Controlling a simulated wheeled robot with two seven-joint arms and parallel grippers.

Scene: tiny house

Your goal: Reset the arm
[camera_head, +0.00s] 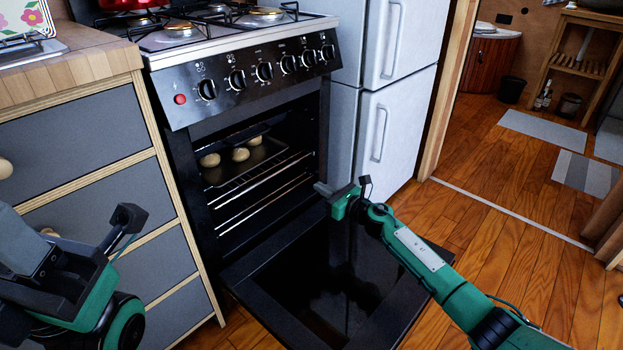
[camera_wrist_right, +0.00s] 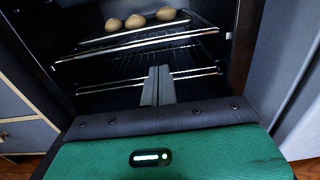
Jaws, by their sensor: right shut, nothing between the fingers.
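My right arm (camera_head: 424,254) reaches in from the lower right over the lowered oven door. Its gripper (camera_head: 322,188) is in front of the open oven, above the door and apart from the rack. In the right wrist view the two fingers (camera_wrist_right: 158,74) are together and hold nothing, pointing toward the oven. My left arm (camera_head: 90,295) is folded at the lower left, before the drawers. Its fingers do not show.
The oven door (camera_head: 270,292) is down, low over the floor. A tray (camera_head: 243,171) with three round pale pieces of food (camera_head: 240,154) is inside the oven. A fridge (camera_head: 392,130) stands right of it, a drawer cabinet (camera_head: 88,128) left. Wooden floor (camera_head: 520,245) is free to the right.

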